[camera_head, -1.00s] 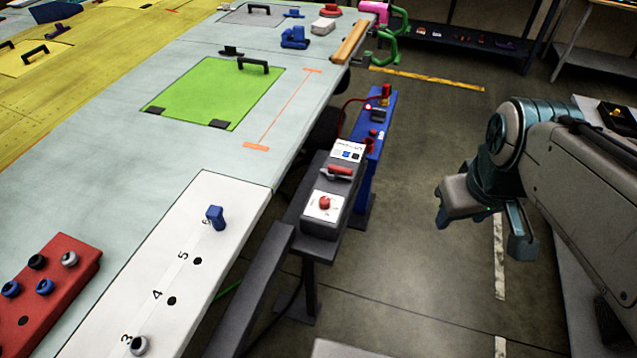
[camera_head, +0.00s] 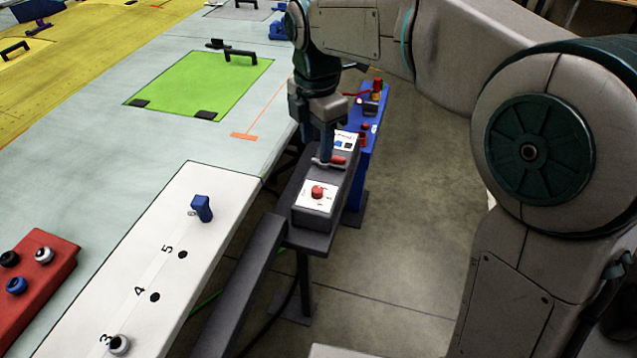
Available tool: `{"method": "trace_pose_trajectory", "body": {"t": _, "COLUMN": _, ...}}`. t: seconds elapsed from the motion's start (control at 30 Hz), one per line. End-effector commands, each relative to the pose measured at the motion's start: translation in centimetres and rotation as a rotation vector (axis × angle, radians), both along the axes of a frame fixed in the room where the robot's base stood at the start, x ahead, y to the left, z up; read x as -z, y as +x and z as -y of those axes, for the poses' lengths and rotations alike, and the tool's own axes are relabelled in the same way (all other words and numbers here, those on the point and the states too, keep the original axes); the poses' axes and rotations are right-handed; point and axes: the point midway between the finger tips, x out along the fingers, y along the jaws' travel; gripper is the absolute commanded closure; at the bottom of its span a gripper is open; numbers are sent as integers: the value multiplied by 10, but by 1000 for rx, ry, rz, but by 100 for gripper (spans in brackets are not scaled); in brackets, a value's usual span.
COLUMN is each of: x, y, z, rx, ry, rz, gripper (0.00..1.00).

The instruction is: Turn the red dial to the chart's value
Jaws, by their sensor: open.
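The red dial (camera_head: 317,192) sits on a white square plate (camera_head: 327,205) at the near end of a dark grey box on a stand. Its scale marks are too small to read. A small white card with blue and dark patches (camera_head: 346,140), perhaps the chart, shows at the box's far end, partly hidden by my gripper. My gripper (camera_head: 326,158) points down over the box, just beyond the dial and apart from it. It is open, though its fingers overlap in this view. It is close to a red-handled lever (camera_head: 337,160); I cannot tell whether they touch.
A blue stand (camera_head: 364,150) with red parts is behind the box. A white numbered board (camera_head: 150,275) with a blue peg (camera_head: 202,208) lies to the left. A red block with knobs (camera_head: 40,262) is at far left. Open floor (camera_head: 400,250) lies to the right.

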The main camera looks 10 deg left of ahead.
Motion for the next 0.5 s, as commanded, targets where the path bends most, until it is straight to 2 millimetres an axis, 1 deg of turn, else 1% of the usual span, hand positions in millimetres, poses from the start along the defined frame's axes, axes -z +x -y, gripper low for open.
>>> {"method": "trace_pose_trajectory", "body": {"t": 0.03, "x": 10, "y": -1, "z": 1, "rx": 1, "ry": -3, "rz": -4, "gripper": 55}}
{"method": "trace_pose_trajectory", "body": {"t": 0.3, "x": 68, "y": -1, "z": 1, "rx": 3, "ry": -4, "rz": -5, "gripper": 55}}
{"method": "trace_pose_trajectory", "body": {"t": 0.5, "x": 102, "y": -1, "z": 1, "rx": 5, "ry": -3, "rz": -4, "gripper": 55}}
